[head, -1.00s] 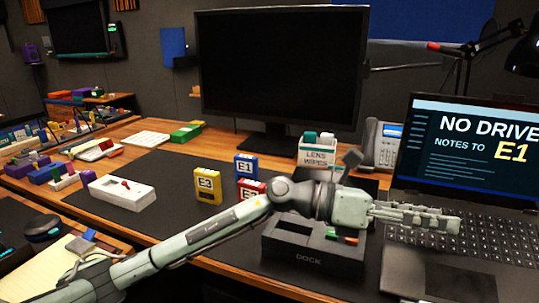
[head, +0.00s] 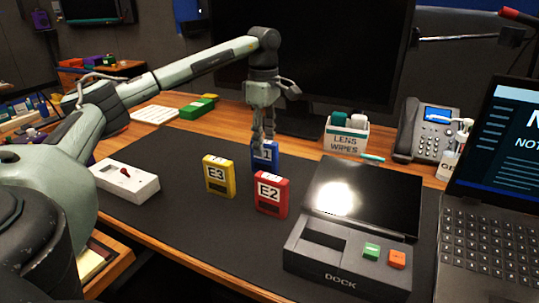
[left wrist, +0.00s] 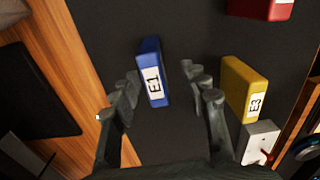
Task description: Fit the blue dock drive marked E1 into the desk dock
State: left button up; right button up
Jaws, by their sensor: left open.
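The blue drive marked E1 (head: 267,151) stands upright on the dark mat, behind the red and yellow drives. My left gripper (head: 264,140) points down right at it and hides part of it in the head view. In the left wrist view the blue drive (left wrist: 153,72) lies between and just beyond the open fingertips of my left gripper (left wrist: 160,80). The fingers are apart and hold nothing. The desk dock (head: 345,262) is at the front right, with a dark slot at its left and a green and an orange button. My right gripper is in neither view.
The yellow drive E3 (head: 218,176) and red drive E2 (head: 271,194) stand close in front of the blue one. A white box (head: 124,181) lies left. A dark tablet-like panel (head: 365,192) stands behind the dock, a wipes holder (head: 345,136) farther back. The laptop (head: 495,190) is right.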

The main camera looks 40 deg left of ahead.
aim_at(265, 158)
pick_arm(q)
jog(key=f, duration=0.6)
jog(key=shift+w+a, duration=0.3)
jog(key=shift+r, duration=0.1)
grip_shut()
